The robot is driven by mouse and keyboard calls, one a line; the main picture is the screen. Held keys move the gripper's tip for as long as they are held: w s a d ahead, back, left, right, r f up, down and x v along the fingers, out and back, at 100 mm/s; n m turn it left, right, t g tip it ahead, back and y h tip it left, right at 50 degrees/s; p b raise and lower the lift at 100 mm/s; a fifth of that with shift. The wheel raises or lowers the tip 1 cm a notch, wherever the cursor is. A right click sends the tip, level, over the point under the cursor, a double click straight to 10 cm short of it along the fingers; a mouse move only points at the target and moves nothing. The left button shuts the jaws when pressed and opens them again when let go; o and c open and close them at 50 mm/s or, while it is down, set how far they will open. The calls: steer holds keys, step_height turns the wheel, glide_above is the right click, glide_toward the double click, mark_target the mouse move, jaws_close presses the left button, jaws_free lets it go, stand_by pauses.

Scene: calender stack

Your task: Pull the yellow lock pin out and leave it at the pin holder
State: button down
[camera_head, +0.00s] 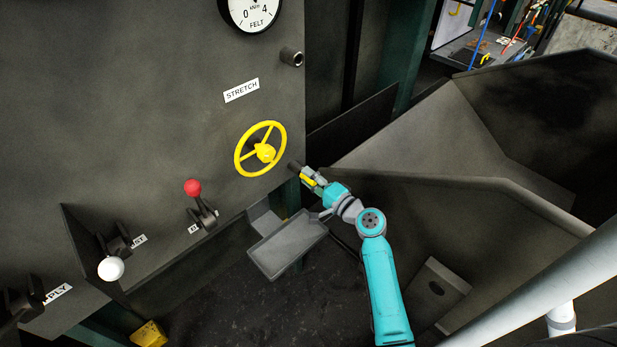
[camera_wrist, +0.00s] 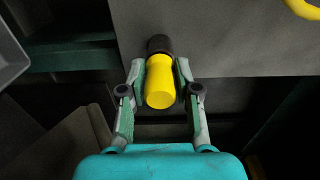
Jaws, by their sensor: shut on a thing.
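The yellow lock pin (camera_wrist: 160,88) is between the two fingers of my gripper (camera_wrist: 160,82) in the wrist view, with its rounded end toward the camera. Its far end meets a dark round socket (camera_wrist: 159,44) at the lower edge of the grey panel; how deep it sits cannot be seen. In the head view my gripper (camera_head: 312,179) is shut on the pin (camera_head: 307,180), just below and right of the yellow handwheel. I cannot tell which part is the pin holder; a dark stub (camera_head: 292,57) sticks out of the panel higher up.
The yellow handwheel (camera_head: 262,150) is close to the upper left of my gripper. A grey tray (camera_head: 287,244) hangs below left of it. Levers with red (camera_head: 192,187) and white (camera_head: 111,268) knobs stand farther left. Large sloping dark plates (camera_head: 440,140) lie to the right.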

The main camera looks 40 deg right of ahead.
steer(key=shift+s+d, duration=0.1)
steer(key=shift+s, duration=2.6)
